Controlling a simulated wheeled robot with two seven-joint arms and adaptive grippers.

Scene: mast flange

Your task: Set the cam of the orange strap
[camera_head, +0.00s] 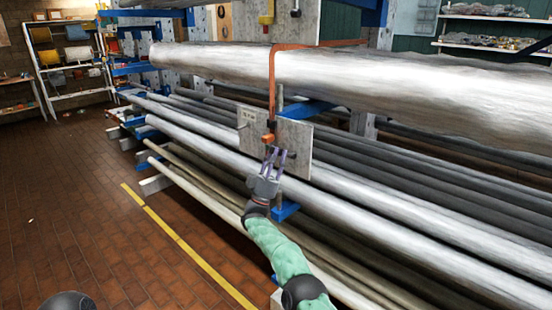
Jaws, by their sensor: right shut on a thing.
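The orange strap (272,85) runs over the pale silver mast (400,85) and hangs down its near side. Its lower end meets an orange cam buckle (268,138) at a grey plate (297,140) below the mast. My right gripper (274,152) reaches up from below, its purple fingers at the buckle. It is shut on the cam, though the fingertips are small and partly hide the contact. The exact angle of the cam cannot be told. My left gripper is not in view.
Several long grey poles (400,225) lie on the blue-armed rack beneath the mast, close around my right arm. An upper plate (250,20) carries small fittings. Brick floor with a yellow line (185,245) is open at the left. Shelves (70,65) stand behind.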

